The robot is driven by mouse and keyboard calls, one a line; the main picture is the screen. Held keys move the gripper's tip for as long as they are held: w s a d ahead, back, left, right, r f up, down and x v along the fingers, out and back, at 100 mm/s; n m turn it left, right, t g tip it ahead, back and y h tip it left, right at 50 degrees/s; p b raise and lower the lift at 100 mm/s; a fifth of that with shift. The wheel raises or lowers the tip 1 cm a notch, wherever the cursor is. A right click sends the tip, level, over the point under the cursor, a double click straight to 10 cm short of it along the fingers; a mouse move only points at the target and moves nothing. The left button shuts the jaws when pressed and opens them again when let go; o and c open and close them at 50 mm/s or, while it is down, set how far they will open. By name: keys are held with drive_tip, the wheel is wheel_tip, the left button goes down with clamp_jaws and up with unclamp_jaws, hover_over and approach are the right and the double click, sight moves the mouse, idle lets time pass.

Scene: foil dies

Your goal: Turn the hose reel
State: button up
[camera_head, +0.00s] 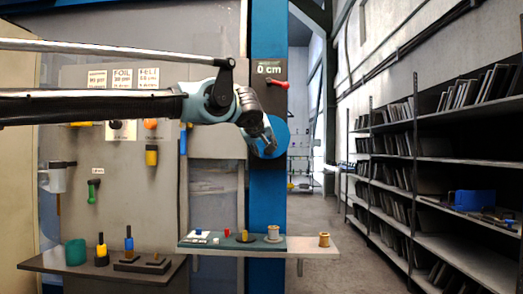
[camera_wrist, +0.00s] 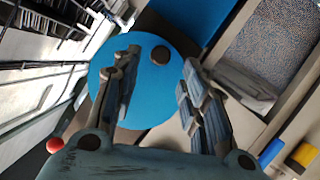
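The hose reel appears to be the round blue disc (camera_head: 281,136) on the blue post, partly hidden behind my gripper in the head view. In the wrist view the blue disc (camera_wrist: 150,92) fills the middle, with a dark round knob (camera_wrist: 160,53) near its rim. My gripper (camera_head: 268,146) is in front of the disc. In the wrist view my gripper (camera_wrist: 162,60) has its two fingers spread apart, with nothing held between them. The knob shows in line with the gap between the fingertips. I cannot tell the remaining distance to it.
A "0 cm" sign (camera_head: 269,69) and a red-tipped lever (camera_head: 278,83) are above the disc. A shelf (camera_head: 310,251) with spools and small parts is below. A tool panel (camera_head: 115,190) stands left. Bookshelves (camera_head: 440,159) stand right, with open floor between.

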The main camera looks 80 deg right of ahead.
drive_tip(key=v, duration=0.4)
drive_tip(key=shift+w+a+r, duration=0.1)
drive_tip(key=shift+a+r, duration=0.05)
drive_tip(key=shift+a, duration=0.2)
